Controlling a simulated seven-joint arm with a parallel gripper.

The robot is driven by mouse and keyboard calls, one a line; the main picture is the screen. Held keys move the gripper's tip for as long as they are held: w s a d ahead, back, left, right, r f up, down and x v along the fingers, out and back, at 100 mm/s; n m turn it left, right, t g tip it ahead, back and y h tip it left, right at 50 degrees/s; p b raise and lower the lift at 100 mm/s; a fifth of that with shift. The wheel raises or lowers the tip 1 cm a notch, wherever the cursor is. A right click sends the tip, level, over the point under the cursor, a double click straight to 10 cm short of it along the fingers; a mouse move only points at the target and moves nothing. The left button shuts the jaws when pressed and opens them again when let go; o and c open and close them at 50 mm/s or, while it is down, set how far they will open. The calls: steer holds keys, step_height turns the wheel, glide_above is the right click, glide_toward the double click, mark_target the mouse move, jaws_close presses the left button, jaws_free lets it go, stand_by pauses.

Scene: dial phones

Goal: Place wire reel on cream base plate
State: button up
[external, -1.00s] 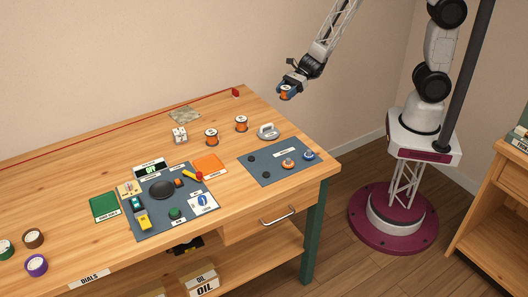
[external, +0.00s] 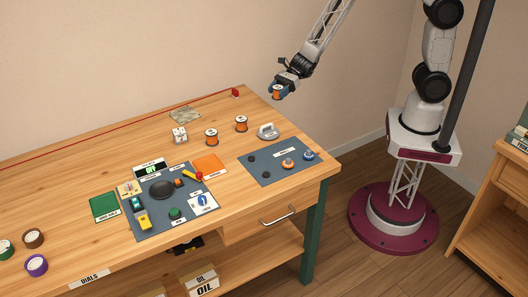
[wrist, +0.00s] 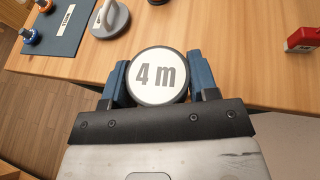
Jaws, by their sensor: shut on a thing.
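My gripper (external: 279,88) is shut on a wire reel (external: 277,94) with orange winding, held in the air above the table's far right part. In the wrist view the reel's round white top (wrist: 156,77) reads "4 m" and sits upright between the blue fingers. Two similar reels stand on the table, one at the left (external: 211,138) and one at the right (external: 241,124). A small cream plate (external: 129,188) lies at the left of the larger grey mat; I cannot tell for sure that it is the base plate.
The larger mat (external: 150,226) also bears a black disc (external: 162,189), a yellow meter (external: 143,221) and a green knob (external: 175,212). A grey suction handle (external: 268,131) stands near the smaller mat (external: 262,172). A red block (external: 236,93) is at the back edge.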

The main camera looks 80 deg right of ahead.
steer(key=w+a+n+g, duration=0.1)
steer(key=w+a, duration=0.2)
steer(key=w, duration=0.3)
steer(key=w+a+n+g+y, duration=0.1)
steer(key=w+a+g, duration=0.1)
steer(key=w, duration=0.4)
steer(key=w+a+n+g, duration=0.1)
steer(key=w+a+n, duration=0.1)
steer(key=w+a, duration=0.2)
steer(key=shift+w+a+r+y, duration=0.1)
steer(key=shift+w+r+y, duration=0.1)
steer(key=shift+w, duration=0.4)
steer(key=shift+w+r+y, duration=0.2)
steer(key=shift+w, duration=0.35)
glide_above(193, 115)
steer(key=shift+s+f, duration=0.2)
steer(key=shift+f, duration=0.55)
steer(key=shift+w, duration=0.15)
steer(key=shift+f, duration=1.75)
steer(key=shift+f, duration=0.1)
steer(key=o, duration=1)
steer(key=shift+c, duration=0.2)
